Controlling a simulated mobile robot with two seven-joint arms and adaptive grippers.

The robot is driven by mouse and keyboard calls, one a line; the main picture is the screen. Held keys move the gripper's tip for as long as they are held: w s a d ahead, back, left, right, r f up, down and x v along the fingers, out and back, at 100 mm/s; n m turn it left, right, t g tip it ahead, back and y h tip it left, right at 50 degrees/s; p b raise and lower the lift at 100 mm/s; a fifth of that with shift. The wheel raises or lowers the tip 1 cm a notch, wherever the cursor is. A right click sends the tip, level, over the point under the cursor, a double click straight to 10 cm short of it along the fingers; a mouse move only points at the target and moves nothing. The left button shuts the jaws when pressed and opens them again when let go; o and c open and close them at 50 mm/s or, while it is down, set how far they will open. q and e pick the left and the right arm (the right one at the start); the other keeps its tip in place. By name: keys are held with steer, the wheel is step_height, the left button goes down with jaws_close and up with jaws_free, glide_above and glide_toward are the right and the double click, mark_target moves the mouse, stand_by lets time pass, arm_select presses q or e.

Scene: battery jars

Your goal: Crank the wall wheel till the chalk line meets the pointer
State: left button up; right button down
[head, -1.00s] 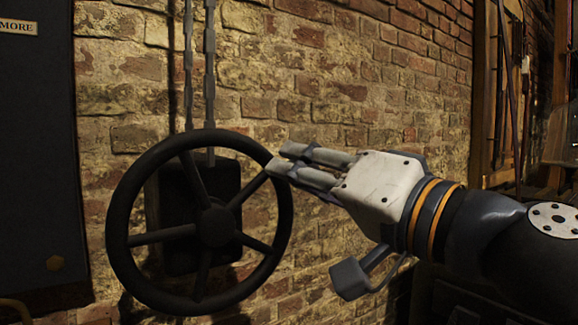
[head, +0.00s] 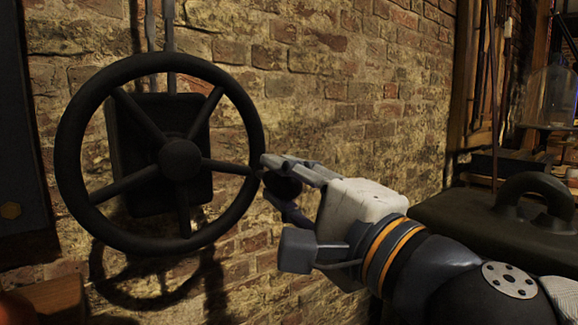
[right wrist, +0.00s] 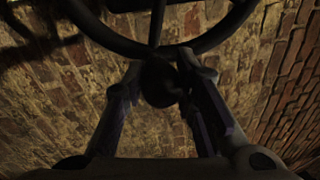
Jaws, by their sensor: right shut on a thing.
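The wall wheel (head: 180,160) is a dark, five-spoked handwheel in front of a dark housing on the brick wall. A dark round knob (head: 283,183) is beside its right rim; it also shows in the right wrist view (right wrist: 160,82), below the rim. My right gripper (head: 277,188) has its fingers on either side of this knob and is shut on it. The fingers also show in the right wrist view (right wrist: 160,90). I can make out no chalk line or pointer; the wheel is dark. My left gripper is out of view.
A dark panel (head: 20,150) stands at the left edge. At right are a dark case with an arched handle (head: 500,225) and a glass jar (head: 550,95). Open space lies before the bare brick wall (head: 340,90).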

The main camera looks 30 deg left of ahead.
mark_target(201, 240)
steer(key=f+m, duration=0.1)
steer(key=s+m, duration=0.1)
steer(key=f+m, duration=0.1)
steer(key=shift+s+a+f+t+h, duration=0.2)
steer(key=shift+a+f+t+h, duration=0.1)
steer(key=s+f+m, duration=0.1)
steer(key=m, duration=0.1)
steer(key=s+f+m, duration=0.1)
steer(key=m, duration=0.1)
steer(key=shift+a+f+t, duration=0.1)
steer(key=shift+a+t, duration=0.2)
steer(key=shift+a, duration=0.1)
steer(key=s+m, duration=0.1)
steer(key=m, duration=0.1)
steer(key=s+a+f+m+h+p, duration=0.1)
steer(key=shift+s+f+m, duration=0.2)
steer(key=shift+m, duration=0.2)
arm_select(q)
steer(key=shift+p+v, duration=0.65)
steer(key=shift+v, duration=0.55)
arm_select(e)
steer(key=shift+s+a+f+m+h, duration=0.2)
steer(key=shift+s+a+m, duration=0.1)
steer(key=shift+s+m, duration=0.5)
steer(key=shift+s+a+f+m+h, duration=0.2)
steer(key=shift+s+m, duration=0.4)
steer(key=shift+m, duration=0.4)
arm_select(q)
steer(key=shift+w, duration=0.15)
